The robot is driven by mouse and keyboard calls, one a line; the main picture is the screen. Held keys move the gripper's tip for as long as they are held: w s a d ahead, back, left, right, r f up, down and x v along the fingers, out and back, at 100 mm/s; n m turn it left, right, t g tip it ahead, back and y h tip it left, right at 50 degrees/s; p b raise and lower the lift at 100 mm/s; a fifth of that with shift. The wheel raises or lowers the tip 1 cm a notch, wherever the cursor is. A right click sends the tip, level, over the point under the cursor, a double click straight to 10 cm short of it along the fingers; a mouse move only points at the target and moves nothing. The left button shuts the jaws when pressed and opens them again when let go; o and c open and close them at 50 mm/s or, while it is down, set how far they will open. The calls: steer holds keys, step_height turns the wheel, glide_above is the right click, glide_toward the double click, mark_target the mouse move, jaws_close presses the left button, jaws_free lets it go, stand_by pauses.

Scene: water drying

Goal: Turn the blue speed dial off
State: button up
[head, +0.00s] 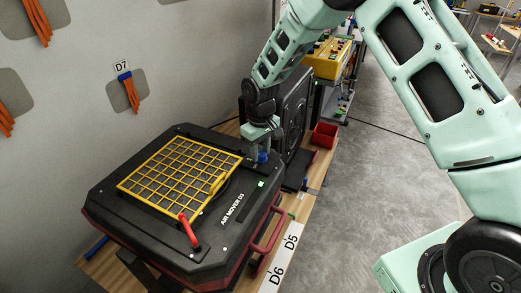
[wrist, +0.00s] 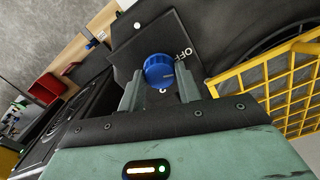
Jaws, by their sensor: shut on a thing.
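The blue speed dial (wrist: 159,70) is a round knob on the black panel of the air mover (head: 115,208). In the head view the dial (head: 263,157) shows small at the machine's far right corner. My gripper (head: 257,149) reaches down onto it. In the wrist view my gripper's two fingers (wrist: 160,82) stand on either side of the dial, shut on it. The word OFF is printed on the panel just right of the dial. Another mark below the dial is partly hidden. I cannot make out a pointer on the dial.
A yellow grille (head: 180,174) covers the machine's top, with a red lever (head: 189,230) at its near corner. A black speaker-like unit (head: 293,112) stands close behind my gripper. A red bin (head: 324,135) is farther back. Open floor lies to the right.

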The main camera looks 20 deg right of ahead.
mark_target(261, 154)
steer(key=shift+n, duration=1.9)
steer(key=o, duration=1)
steer(key=shift+c, duration=0.2)
steer(key=shift+r, duration=0.1)
step_height(261, 154, up, 17)
steer(key=b, duration=0.1)
steer(key=shift+b, duration=0.35)
steer(key=shift+s+r, duration=0.1)
